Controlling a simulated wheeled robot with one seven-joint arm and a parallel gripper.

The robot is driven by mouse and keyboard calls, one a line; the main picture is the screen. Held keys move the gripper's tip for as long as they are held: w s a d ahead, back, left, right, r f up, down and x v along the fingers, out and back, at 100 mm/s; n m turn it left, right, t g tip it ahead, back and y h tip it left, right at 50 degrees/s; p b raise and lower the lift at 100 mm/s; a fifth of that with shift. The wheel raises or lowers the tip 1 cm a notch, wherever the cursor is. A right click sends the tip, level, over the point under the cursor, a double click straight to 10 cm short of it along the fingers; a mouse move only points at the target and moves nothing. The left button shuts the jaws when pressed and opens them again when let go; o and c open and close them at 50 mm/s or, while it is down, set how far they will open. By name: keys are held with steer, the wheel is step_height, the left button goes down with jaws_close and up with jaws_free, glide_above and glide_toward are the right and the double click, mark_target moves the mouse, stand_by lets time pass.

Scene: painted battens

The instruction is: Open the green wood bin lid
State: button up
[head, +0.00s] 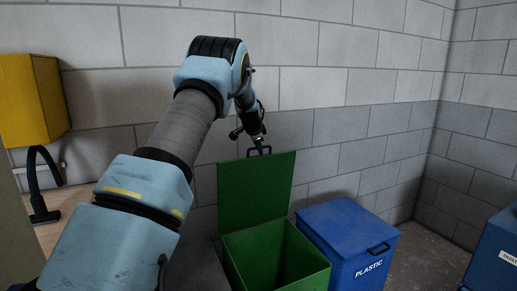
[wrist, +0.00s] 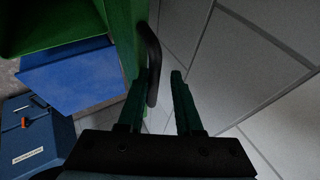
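The green wood bin (head: 300,262) stands by the wall with its green lid (head: 257,190) raised upright and its inside showing. A dark handle (head: 259,151) sits at the lid's top edge. My gripper (head: 254,138) is at that handle, above the lid. In the wrist view my gripper (wrist: 161,82) has its two fingers apart. The dark handle (wrist: 156,60) lies close to the left finger, and a gap separates it from the right finger. I cannot tell whether it touches the left finger. The lid (wrist: 124,40) shows edge-on at the left.
A blue plastic bin (head: 345,222) with a closed lid stands right of the green bin. Another blue bin (head: 494,248) is at the far right. A yellow box (head: 32,98) is at the left. A grey block wall (head: 345,90) stands close behind the lid.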

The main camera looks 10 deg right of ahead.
steer(key=shift+s+f, duration=0.15)
steer(key=shift+f, duration=0.2)
